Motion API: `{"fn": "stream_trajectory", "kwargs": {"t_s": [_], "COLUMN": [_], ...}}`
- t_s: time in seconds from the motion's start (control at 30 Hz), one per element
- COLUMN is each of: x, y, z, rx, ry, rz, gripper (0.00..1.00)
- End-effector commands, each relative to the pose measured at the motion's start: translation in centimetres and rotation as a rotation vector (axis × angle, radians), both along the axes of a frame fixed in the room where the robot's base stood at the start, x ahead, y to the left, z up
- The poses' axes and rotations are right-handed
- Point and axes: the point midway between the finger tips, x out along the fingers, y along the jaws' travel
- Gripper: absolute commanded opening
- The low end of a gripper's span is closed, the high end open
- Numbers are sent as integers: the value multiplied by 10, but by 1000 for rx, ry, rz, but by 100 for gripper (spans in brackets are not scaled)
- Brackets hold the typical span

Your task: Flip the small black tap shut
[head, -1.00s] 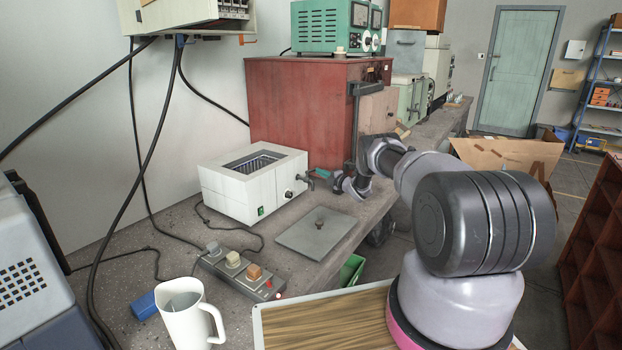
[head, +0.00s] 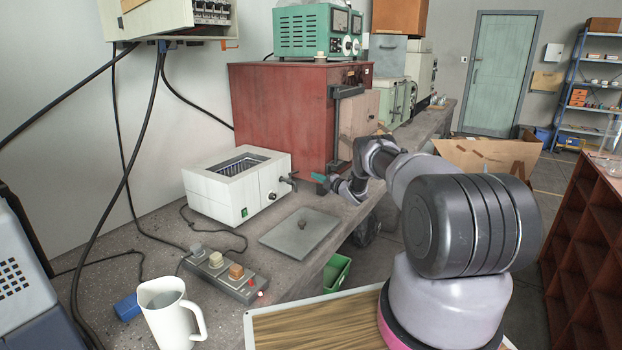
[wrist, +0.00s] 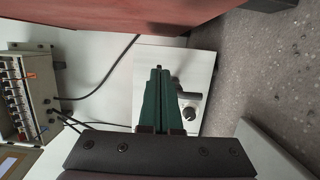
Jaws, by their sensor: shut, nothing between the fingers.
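The small black tap (head: 289,179) sticks out from the right-hand side of a white water bath (head: 210,196) on the bench. In the wrist view the tap (wrist: 191,96) lies just right of my fingers, with a round black knob below it on the same white face. My gripper (head: 319,177) has green fingers and is right of the tap in the head view, apart from it. In the wrist view my gripper (wrist: 158,70) is shut and empty, its fingers pressed together over the bath. The fingers partly cover the tap's left end, so its exact lever angle is unclear.
A red cabinet (head: 285,115) stands behind the bath. A grey lid plate (head: 299,240) lies flat in front. A switch box (head: 226,275) with cables and a white jug (head: 165,318) are nearer. Bare bench lies around the lid.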

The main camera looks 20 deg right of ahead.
Motion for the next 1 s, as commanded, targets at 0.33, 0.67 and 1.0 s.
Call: {"fn": "stream_trajectory", "kwargs": {"t_s": [0.33,0.67,1.0], "x": [-16,-20,-20], "y": [-52,-66,-66], "z": [0,0,0], "rx": [1,0,1], "ry": [0,1,0], "rz": [-2,0,0], "gripper": [0,0,0]}}
